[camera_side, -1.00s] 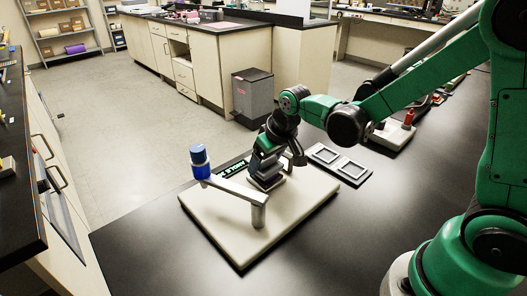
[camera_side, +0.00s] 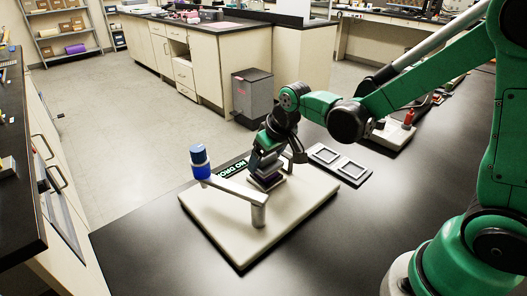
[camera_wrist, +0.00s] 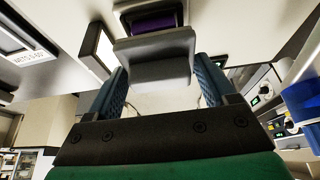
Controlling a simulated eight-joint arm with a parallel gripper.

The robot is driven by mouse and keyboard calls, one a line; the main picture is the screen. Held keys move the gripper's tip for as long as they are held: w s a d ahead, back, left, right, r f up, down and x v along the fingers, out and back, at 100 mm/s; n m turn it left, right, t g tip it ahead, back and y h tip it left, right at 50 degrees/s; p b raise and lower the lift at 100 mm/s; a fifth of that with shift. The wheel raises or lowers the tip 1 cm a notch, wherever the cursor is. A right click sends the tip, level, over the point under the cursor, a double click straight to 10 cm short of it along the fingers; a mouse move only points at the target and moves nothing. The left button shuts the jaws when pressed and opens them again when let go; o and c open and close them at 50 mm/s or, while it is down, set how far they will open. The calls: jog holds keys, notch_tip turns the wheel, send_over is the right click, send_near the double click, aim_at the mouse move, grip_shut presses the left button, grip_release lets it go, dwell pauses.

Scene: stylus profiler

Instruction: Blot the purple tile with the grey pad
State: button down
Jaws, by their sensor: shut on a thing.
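My gripper (camera_wrist: 160,88) is shut on the grey pad (camera_wrist: 150,72), with its blue fingers at the pad's two sides. In the side view my gripper (camera_side: 262,162) points down over the middle of the pale instrument base. The purple tile (camera_wrist: 153,22) shows just past the pad in the wrist view, partly hidden by it. In the side view the tile is mostly hidden below the gripper. I cannot tell for sure whether pad and tile touch.
The pale base (camera_side: 222,228) carries a metal arm (camera_side: 238,190) with a blue-capped post (camera_side: 199,160), close to the left of my gripper. A lit display (camera_side: 232,170) stands behind. The front bench is clear.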

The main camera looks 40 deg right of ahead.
jog(key=shift+r, duration=2.55)
jog(key=v, duration=0.7)
